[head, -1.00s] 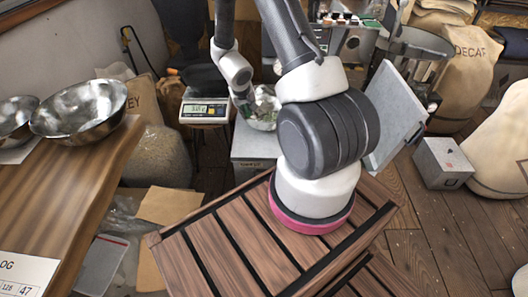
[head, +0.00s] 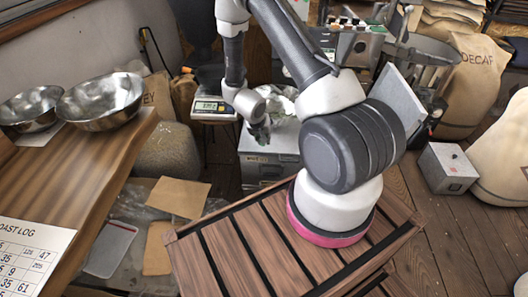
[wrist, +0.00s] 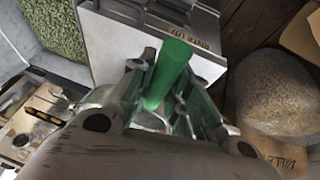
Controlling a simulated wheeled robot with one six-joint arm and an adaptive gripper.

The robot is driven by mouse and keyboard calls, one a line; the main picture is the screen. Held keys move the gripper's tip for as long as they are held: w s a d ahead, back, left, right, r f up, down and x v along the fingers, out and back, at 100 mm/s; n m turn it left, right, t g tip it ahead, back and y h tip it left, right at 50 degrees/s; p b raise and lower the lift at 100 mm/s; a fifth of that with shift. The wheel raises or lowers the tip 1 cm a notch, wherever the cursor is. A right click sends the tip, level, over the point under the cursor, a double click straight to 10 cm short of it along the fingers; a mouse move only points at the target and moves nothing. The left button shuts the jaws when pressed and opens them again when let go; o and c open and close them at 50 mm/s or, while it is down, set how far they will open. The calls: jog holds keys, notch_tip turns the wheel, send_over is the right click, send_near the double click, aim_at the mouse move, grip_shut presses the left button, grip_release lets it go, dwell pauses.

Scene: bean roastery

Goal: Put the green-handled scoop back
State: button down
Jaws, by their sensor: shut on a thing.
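My gripper (wrist: 155,95) is shut on the green handle (wrist: 170,70) of the scoop in the wrist view. The handle stands out between the two fingertips. The scoop's bowl is mostly hidden by the fingers and palm.
The box lid also shows in the wrist view (wrist: 110,40). A scale (head: 213,108) stands left of the box. Metal bowls (head: 100,103) sit on the wooden table (head: 95,175) at left. A DECAF sack (head: 478,80) and small grey box (head: 447,167) stand at right.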

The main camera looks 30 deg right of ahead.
notch_tip(320, 180, down, 8)
jog(key=shift+f, duration=0.25)
jog(key=c, duration=1.3)
grip_release()
jog(key=shift+f, duration=0.1)
jog(key=shift+c, duration=0.2)
